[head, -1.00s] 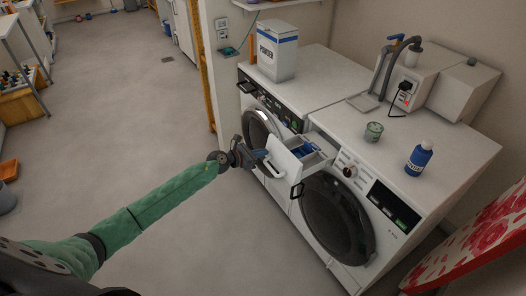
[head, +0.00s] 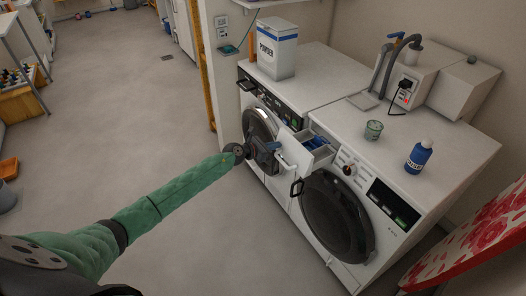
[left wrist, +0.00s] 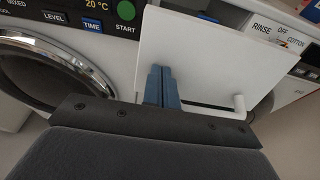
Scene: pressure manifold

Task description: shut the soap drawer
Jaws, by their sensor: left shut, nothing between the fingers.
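The soap drawer (head: 316,143) sticks out of the top left of the right-hand washing machine (head: 408,150), partly open, with blue inside it. Its white front panel (left wrist: 205,58) fills the upper middle of the left wrist view, with a white handle (left wrist: 240,106) at its lower right. My left gripper (head: 277,153) is at the drawer's front in the head view. In the left wrist view its blue fingers (left wrist: 163,86) are shut together, empty, and up against the panel left of the handle; exact contact is hard to tell. My right gripper is not in view.
A second washing machine (head: 262,118) stands at the left, carrying a powder box (head: 277,48). A green tin (head: 373,130) and a blue bottle (head: 418,157) stand on the right machine. A red-patterned board (head: 475,240) is at lower right. The floor (head: 110,130) at left is open.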

